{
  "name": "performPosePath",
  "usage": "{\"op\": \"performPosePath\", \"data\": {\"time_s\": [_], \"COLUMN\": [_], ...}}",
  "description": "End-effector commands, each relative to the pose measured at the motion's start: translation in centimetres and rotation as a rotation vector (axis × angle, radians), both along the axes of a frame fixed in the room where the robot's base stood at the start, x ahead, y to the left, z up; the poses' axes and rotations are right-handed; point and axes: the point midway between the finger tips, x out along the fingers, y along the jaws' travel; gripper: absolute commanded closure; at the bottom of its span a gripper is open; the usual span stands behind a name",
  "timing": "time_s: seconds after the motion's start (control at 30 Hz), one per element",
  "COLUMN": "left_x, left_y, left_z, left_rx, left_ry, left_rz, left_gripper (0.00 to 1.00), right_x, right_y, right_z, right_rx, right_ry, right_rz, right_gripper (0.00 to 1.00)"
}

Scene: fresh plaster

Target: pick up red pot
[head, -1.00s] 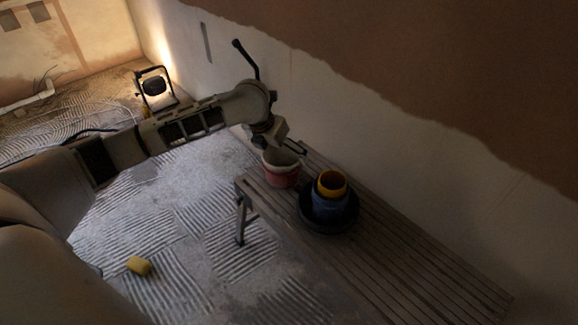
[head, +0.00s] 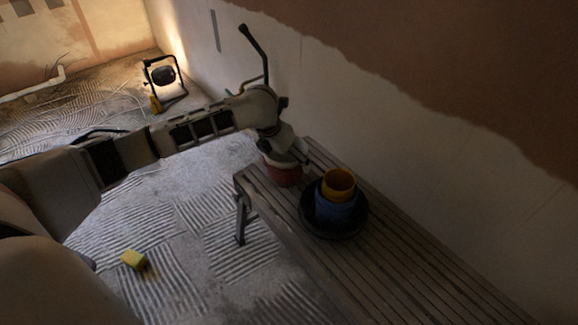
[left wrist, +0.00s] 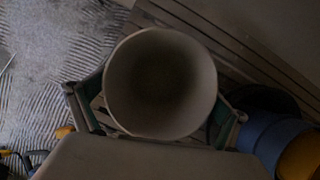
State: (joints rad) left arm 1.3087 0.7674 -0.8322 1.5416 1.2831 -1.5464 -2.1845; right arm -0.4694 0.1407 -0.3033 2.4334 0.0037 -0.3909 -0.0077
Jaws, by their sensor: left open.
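The red pot (head: 284,176) stands on the far end of the slatted bench, partly hidden by my left gripper (head: 291,158). In the left wrist view I look down into the pot (left wrist: 160,80), with its round pale rim and inside facing the camera. My left gripper (left wrist: 154,102) is open, with one finger on each side of the pot. I cannot tell whether the fingers touch it. My right gripper is in neither view.
The slatted bench (head: 400,258) runs along the plastered wall. A dark dish (head: 308,222) holding a blue pot (head: 338,212) and a yellow pot (head: 339,184) stands close by. A yellow block (head: 133,259) and a work lamp (head: 163,76) are on the floor.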

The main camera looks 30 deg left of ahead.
Motion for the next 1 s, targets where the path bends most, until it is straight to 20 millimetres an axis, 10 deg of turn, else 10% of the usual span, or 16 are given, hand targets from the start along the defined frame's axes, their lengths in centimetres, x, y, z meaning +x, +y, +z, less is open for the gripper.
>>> {"op": "performPosePath", "data": {"time_s": [0.17, 0.33, 0.73, 1.0], "left_x": [0.3, 0.2, 0.3, 0.6], "left_y": [0.0, 0.0, 0.0, 0.0], "left_z": [0.6, 0.6, 1.2, 7.7], "left_rx": [-0.001, -0.001, 0.000, -0.001], "left_ry": [-0.009, -0.008, -0.010, -0.027], "left_rz": [0.001, 0.001, 0.000, 0.001], "left_gripper": [0.00, 0.39, 0.40, 0.40], "right_x": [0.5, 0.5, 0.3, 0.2], "right_y": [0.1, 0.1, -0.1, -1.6], "right_z": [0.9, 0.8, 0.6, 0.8], "right_rx": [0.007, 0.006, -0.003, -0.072], "right_ry": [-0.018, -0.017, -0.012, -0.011], "right_rz": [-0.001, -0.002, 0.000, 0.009], "right_gripper": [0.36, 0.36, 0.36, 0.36]}}
